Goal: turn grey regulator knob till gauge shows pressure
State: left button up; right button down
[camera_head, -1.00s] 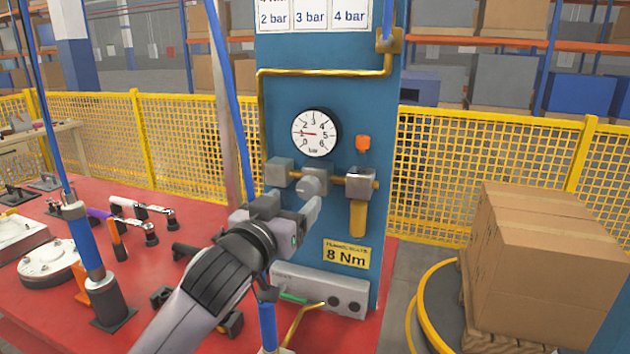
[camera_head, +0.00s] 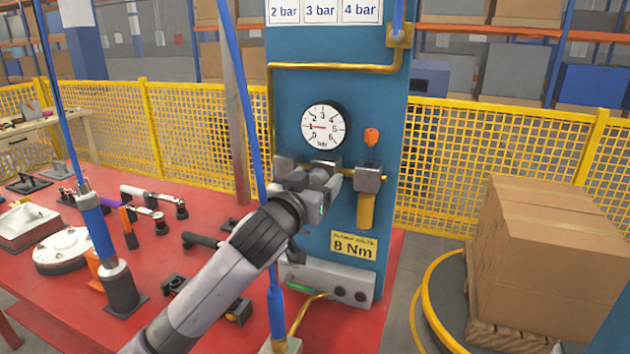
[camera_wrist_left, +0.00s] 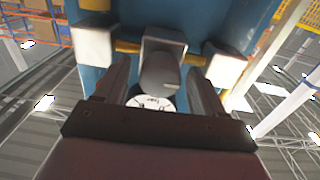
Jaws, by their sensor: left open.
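The grey regulator knob (camera_wrist_left: 160,72) shows in the left wrist view between the two fingers of my left gripper (camera_wrist_left: 158,90), with a gap on each side. My left gripper is open and also shows in the head view (camera_head: 322,184), right at the regulator, where it hides most of the knob. The round white pressure gauge (camera_head: 324,127) sits on the blue panel just above; its red needle points left, near 1 bar. The gauge face shows partly in the left wrist view (camera_wrist_left: 152,102). My right gripper is in neither view.
A brass pipe (camera_head: 330,68) crosses above. A blue hose (camera_head: 240,90) hangs close left of my gripper. The red table (camera_head: 190,260) carries several tools.

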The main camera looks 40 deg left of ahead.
pick_arm(q)
jog(key=c, duration=1)
jog(key=shift+c, duration=0.2)
